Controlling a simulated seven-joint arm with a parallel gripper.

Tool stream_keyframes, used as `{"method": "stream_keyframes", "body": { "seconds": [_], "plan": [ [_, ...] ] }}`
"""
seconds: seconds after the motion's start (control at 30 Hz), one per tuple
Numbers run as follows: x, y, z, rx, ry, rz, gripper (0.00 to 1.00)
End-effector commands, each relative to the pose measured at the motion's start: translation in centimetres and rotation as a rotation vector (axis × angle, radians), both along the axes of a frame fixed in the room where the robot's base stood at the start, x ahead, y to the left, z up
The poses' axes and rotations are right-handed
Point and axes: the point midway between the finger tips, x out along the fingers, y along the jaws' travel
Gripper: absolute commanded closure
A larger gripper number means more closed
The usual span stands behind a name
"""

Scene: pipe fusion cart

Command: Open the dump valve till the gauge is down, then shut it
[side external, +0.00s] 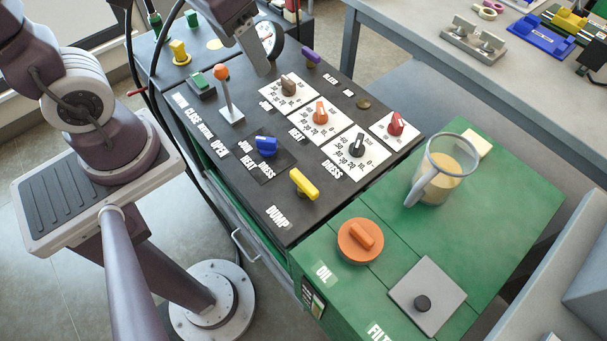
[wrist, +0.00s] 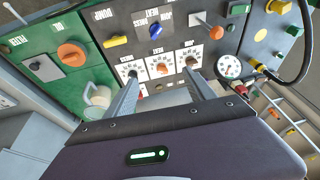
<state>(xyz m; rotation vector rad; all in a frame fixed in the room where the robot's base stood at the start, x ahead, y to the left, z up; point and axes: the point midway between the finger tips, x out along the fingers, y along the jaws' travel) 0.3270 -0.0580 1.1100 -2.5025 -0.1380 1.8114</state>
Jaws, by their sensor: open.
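The dump valve is a yellow handle (side external: 304,184) beside the white word DUMP on the black panel. It points diagonally in the side view and lies roughly crosswise in the wrist view (wrist: 115,41). The round white gauge (wrist: 229,66) stands at the right in the wrist view; its needle is too small to read surely. In the side view the gauge (side external: 274,36) is partly hidden by my gripper. My gripper (wrist: 163,88) is open and empty, above the far part of the panel, away from the yellow handle. Its fingertips show only partly in the side view.
Near the yellow handle are a blue knob (side external: 266,146), an orange-topped lever (side external: 222,73) and dials on white plates (side external: 357,143). The green top holds an orange oil cap (side external: 361,240), a clear jug (side external: 447,165) and a grey filter plate (side external: 427,295). A black hose (wrist: 297,70) hangs at right.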

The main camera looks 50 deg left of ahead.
Motion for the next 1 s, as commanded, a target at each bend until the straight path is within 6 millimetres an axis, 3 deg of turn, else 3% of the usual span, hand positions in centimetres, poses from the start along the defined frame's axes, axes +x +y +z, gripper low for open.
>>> {"method": "stream_keyframes", "body": {
  "seconds": [0.03, 0.1, 0.13, 0.2, 0.33, 0.5, 0.8, 1.0],
  "plan": [
    [1.4, -1.1, -2.2, 0.009, 0.055, -0.011, 0.25],
    [3.1, -3.0, -5.7, 0.007, 0.113, -0.022, 0.12],
    [3.5, -3.9, -7.3, 0.001, 0.138, -0.026, 0.10],
    [4.0, -6.1, -10.9, -0.023, 0.195, -0.035, 0.10],
    [3.4, -9.3, -15.9, -0.072, 0.279, -0.038, 0.10],
    [2.8, -10.8, -18.6, -0.099, 0.319, -0.032, 0.10],
    [2.8, -10.7, -24.0, -0.098, 0.319, -0.030, 0.10],
    [2.8, -10.7, -25.1, -0.099, 0.317, -0.029, 0.10]
  ]
}}
